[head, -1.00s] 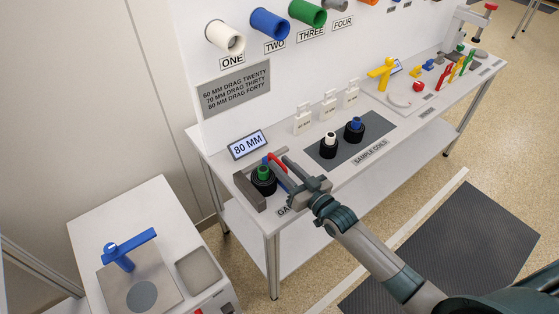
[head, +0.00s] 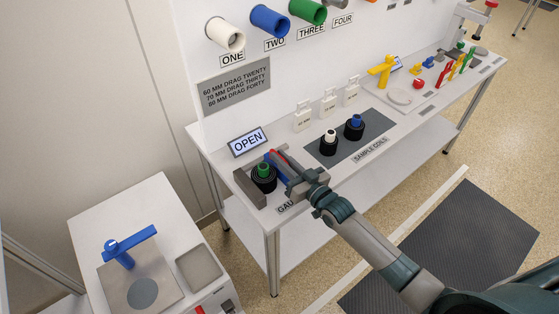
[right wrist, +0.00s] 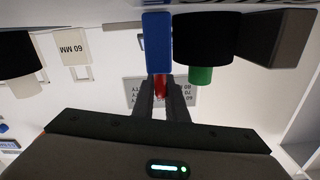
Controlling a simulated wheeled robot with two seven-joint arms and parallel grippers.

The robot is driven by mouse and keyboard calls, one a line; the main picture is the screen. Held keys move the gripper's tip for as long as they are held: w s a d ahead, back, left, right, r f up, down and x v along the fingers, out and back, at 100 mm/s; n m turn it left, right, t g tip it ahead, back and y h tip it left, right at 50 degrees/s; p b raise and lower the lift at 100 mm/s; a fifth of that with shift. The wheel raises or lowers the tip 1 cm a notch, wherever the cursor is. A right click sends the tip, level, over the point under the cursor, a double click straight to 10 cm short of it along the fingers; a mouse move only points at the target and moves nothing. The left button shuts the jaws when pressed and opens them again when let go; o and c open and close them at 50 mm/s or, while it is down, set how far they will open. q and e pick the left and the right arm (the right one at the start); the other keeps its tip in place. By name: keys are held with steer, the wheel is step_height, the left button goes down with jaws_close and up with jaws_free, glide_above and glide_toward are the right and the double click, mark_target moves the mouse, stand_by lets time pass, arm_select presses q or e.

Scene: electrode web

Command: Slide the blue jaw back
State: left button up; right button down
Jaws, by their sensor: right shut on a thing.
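The blue jaw (head: 278,170) is an upright plate on the gauge, beside a black coil with a green core (head: 263,175). In the right wrist view the blue jaw (right wrist: 157,42) stands close beside the coil (right wrist: 205,40), with at most a narrow gap. My right gripper (head: 283,161) is shut on the jaw's red handle (right wrist: 160,83), which is partly hidden by the fingers. The grey fixed jaw (head: 248,188) stands on the coil's other side. The gauge display (head: 248,142) reads OPEN. My left gripper is out of view.
Sample coils with white (head: 330,139) and blue (head: 355,124) cores stand on a grey mat (head: 377,132) to the right. White tags (head: 328,103) stand behind them. A side table (head: 170,205) with a blue-armed device (head: 125,250) is at left.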

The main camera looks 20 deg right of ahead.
steer(key=d, duration=0.1)
steer(key=w+d, duration=0.1)
steer(key=d, duration=0.1)
steer(key=shift+b, duration=0.35)
steer(key=c, duration=1.8)
jaws_free()
steer(key=shift+d, duration=0.1)
steer(key=shift+s, duration=0.1)
